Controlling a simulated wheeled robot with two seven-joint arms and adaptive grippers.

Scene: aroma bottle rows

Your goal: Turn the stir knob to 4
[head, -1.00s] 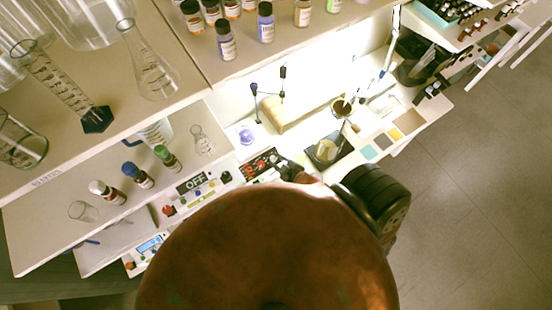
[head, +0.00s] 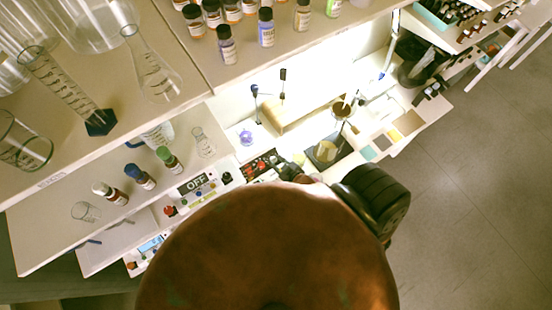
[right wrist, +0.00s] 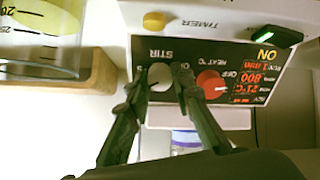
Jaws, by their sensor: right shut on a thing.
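The grey stir knob (right wrist: 160,75) sits under the STIR label on a black control panel (right wrist: 190,50), which appears upside down in the right wrist view. My right gripper (right wrist: 161,80) has one finger on each side of this knob and is shut on it. The panel's numbers around the knob are mostly hidden by the fingers, so its setting cannot be read. In the head view my right gripper (head: 287,167) reaches the black panel (head: 260,165), and my arm hides much of the bench. My left gripper is not in view.
A yellow timer knob (right wrist: 154,21) and a green-lit switch (right wrist: 276,37) are close. Glassware and bottles (head: 228,45) fill the shelves.

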